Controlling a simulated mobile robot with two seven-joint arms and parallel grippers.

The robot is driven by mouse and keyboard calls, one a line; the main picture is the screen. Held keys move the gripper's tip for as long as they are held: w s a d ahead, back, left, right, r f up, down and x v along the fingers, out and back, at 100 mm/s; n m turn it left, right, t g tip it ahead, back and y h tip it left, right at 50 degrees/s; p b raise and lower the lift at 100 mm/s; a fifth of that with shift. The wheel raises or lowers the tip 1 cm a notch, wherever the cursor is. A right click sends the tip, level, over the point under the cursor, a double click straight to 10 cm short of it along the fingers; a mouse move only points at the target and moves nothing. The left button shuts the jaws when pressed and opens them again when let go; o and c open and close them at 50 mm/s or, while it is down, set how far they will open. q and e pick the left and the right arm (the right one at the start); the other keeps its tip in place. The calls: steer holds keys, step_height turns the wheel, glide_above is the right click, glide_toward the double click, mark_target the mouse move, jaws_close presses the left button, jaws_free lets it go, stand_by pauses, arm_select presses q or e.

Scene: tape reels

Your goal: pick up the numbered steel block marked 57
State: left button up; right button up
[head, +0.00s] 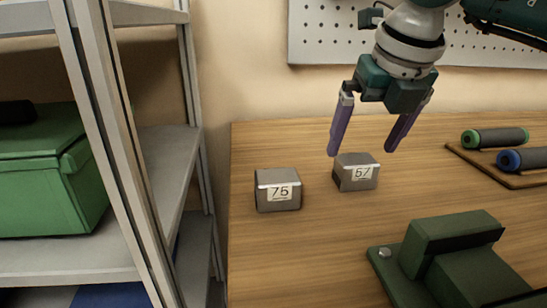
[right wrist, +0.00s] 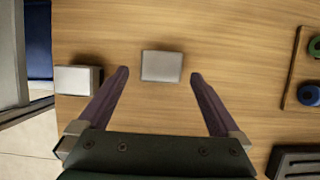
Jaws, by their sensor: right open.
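The steel block marked 57 (head: 356,172) is a small grey block with a white label, upright on the wooden table. It also shows in the right wrist view (right wrist: 162,66), just beyond and between the fingertips. My right gripper (head: 362,152) is open and empty, with purple fingers pointing down above and slightly behind the block; in the right wrist view the fingers (right wrist: 160,74) stand apart on either side of it. A second steel block, marked 76 (head: 278,190), sits to the left; it also shows in the right wrist view (right wrist: 78,79). My left gripper is not in view.
A dark green vise-like fixture (head: 460,262) stands at the front right. Two rollers, one green-ended (head: 494,138) and one blue-ended (head: 523,159), lie on a board at the right. A metal shelf (head: 160,170) with a green box (head: 45,180) stands left. A pegboard (head: 325,30) hangs behind.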

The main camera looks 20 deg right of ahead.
mark_target(357, 159)
steer(key=x, duration=0.5)
steer(key=shift+f, duration=0.2)
steer(key=shift+c, duration=0.4)
steer(key=shift+r, duration=0.1)
jaws_close()
